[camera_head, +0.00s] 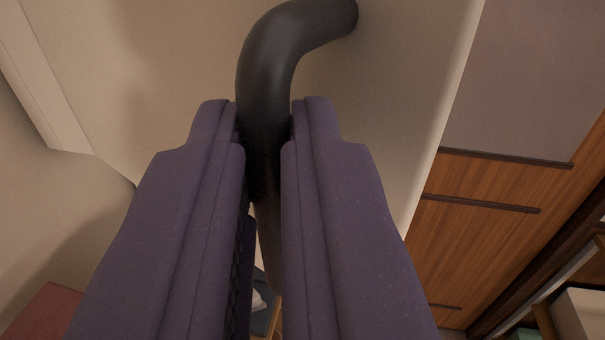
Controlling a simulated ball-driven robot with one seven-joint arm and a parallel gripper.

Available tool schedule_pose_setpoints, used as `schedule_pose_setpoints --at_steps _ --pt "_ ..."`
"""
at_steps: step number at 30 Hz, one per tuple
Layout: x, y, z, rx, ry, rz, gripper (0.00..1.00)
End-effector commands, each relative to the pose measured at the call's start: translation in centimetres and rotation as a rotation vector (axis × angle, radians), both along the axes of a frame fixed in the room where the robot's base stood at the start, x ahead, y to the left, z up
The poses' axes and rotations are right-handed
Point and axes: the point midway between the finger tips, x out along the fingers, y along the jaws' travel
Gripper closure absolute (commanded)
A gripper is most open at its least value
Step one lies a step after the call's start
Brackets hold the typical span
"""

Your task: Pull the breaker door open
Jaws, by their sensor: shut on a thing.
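A dark, curved bar handle (278,48) stands out from a pale cream door panel (395,75) in the upper middle of the view. My gripper (265,125) has its two purple fingers on either side of the handle and is shut on it. The handle bends at the top and meets the panel at upper right. Its lower part runs down between the fingers and is partly hidden by them. The panel's right edge shows as a slanted line. Whether the door stands ajar I cannot tell.
Wooden cabinets with dark strip handles (480,204) and a grey panel (525,75) are on the right. A pale bin-like object (588,315) is at lower right. A reddish surface (42,312) is at lower left. A pale wall (50,205) is on the left.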

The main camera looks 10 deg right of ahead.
Motion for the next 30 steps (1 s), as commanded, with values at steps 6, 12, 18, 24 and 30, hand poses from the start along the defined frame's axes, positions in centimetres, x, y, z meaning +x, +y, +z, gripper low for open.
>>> schedule_pose_setpoints --at_steps 6,12,18,24,30 --pt "0.04 0.6 0.49 0.0 -0.009 0.015 1.0" --pt "0.06 0.42 0.31 0.001 -0.006 0.011 0.62" --pt "0.07 0.23 0.17 0.0 -0.003 0.007 0.62" --pt "0.07 0.13 0.13 0.001 -0.002 0.005 0.62" --pt "-0.55 0.26 0.19 0.0 -0.003 0.005 0.62"
